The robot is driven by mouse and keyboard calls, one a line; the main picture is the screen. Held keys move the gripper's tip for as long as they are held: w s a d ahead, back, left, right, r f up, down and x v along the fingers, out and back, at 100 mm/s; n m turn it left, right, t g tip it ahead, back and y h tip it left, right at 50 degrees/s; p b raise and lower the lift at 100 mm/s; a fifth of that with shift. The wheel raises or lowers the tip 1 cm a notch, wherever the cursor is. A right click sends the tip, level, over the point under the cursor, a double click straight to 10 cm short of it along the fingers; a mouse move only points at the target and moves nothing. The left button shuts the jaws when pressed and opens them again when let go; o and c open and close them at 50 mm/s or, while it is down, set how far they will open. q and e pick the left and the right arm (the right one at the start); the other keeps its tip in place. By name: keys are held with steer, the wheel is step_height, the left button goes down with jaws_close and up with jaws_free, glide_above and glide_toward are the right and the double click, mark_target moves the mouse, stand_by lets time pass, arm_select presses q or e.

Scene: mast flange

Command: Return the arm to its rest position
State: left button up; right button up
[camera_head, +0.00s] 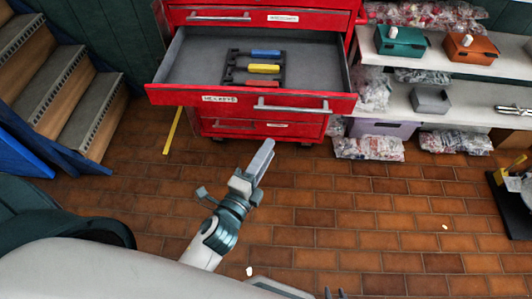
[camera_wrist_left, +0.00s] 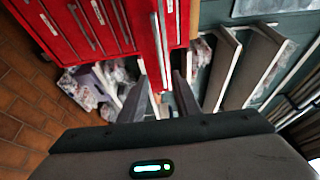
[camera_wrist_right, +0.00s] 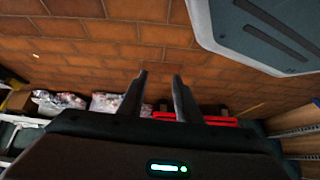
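My left gripper (camera_head: 264,160) is at the centre of the head view, in front of the red tool cabinet and below its open drawer. In the left wrist view its two fingers (camera_wrist_left: 161,78) stand apart with nothing between them.
The red cabinet's drawer (camera_head: 190,70) is pulled out and holds a black rack with blue and yellow pieces. Shelves (camera_head: 470,100) with bins and bagged parts stand at right. Wooden stairs (camera_head: 50,85) stand at left. The tiled floor (camera_head: 370,220) is mostly clear.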

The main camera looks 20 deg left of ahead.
arm_select(q)
steer(key=s+f+n+g, duration=0.2)
steer(key=f+n+g, duration=0.15)
steer(key=f, duration=0.95)
steer(key=s+f+n+g, duration=0.2)
steer(key=f+n, duration=0.3)
steer(key=f, duration=0.9)
steer(key=s+f+n+g, duration=0.2)
steer(key=s+f+n, duration=0.2)
steer(key=s+f, duration=0.3)
steer(key=s+a+f+n+g, duration=0.1)
steer(key=s+f+n+g, duration=0.2)
steer(key=s+f, duration=0.4)
step_height(320, 180, down, 6)
steer(key=shift+s+f+n, duration=0.1)
steer(key=shift+s+n, duration=0.05)
steer(key=shift+n, duration=0.5)
arm_select(e)
steer(key=shift+w+a+r, duration=0.2)
steer(key=shift+w+a, duration=0.15)
steer(key=shift+w, duration=0.2)
steer(key=shift+s, duration=0.15)
